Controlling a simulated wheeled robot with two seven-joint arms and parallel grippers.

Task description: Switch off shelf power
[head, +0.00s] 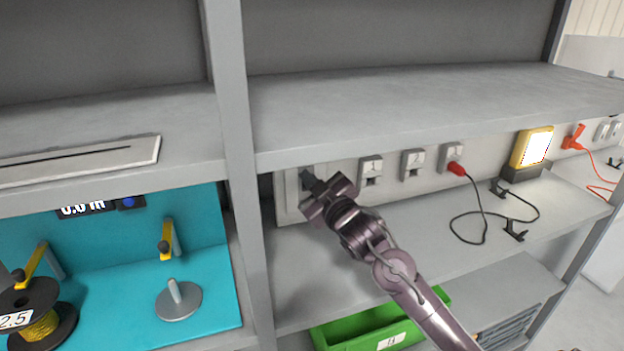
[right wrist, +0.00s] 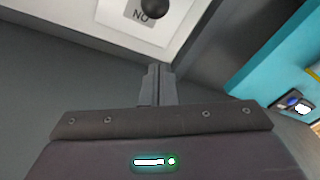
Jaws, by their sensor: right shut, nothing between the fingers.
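A pale switch panel (head: 291,207) is on the back wall of the shelf bay, next to the grey upright. My right gripper (head: 308,180) is in front of it and covers most of it. In the right wrist view the panel (right wrist: 118,14) shows at the top, with a grey label reading "NO" and a dark round knob (right wrist: 153,7). The shut fingertips (right wrist: 158,70) are empty and point toward the knob, with a visible gap below it in the picture. I cannot tell the switch's position. My left gripper is not in view.
Wall sockets (head: 371,170) run right of the panel; a red plug (head: 456,169) with a black cable sits by one. A yellow lamp (head: 533,147) is lit. A grey upright (head: 238,150) and upper shelf (head: 430,105) bound the bay. A green bin (head: 345,334) is below.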

